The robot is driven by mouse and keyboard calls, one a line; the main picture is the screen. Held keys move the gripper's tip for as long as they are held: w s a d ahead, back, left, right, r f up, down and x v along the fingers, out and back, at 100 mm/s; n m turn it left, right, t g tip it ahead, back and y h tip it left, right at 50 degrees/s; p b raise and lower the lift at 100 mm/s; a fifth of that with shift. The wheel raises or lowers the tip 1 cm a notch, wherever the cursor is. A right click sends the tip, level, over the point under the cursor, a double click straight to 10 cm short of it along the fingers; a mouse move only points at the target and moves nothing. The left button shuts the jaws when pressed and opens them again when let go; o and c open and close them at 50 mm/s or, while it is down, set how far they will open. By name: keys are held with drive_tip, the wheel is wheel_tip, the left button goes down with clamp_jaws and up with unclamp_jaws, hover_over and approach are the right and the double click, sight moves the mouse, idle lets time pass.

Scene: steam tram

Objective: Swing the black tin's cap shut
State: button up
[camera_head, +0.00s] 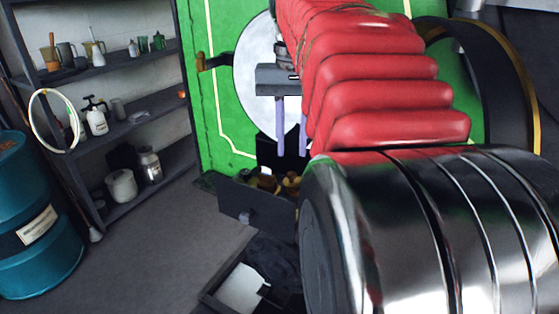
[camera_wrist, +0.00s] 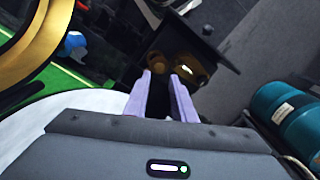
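My gripper (camera_head: 291,153) hangs over the dark open drawer, with its two pale purple fingers pointing down and apart. The fingers also show in the wrist view (camera_wrist: 162,76), with a gap and nothing clearly held between them. A black flat-sided shape (camera_head: 266,150) stands just behind and beside the fingertips at the drawer; it may be the black tin or its raised cap, but I cannot tell which. The cap's hinge and angle are not readable. In the wrist view the dark area between and beyond the fingers is too dim to separate the tin.
The drawer (camera_head: 243,203) holds brass-coloured items (camera_head: 291,184), which show past the fingertips in the wrist view (camera_wrist: 185,68). An open dark box (camera_head: 215,303) lies below it. Shelves (camera_head: 130,113) and a teal drum (camera_head: 30,255) stand left. Floor between is clear.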

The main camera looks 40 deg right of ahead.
sight(291, 173)
drive_tip(key=shift+f, duration=3)
clamp_jaws()
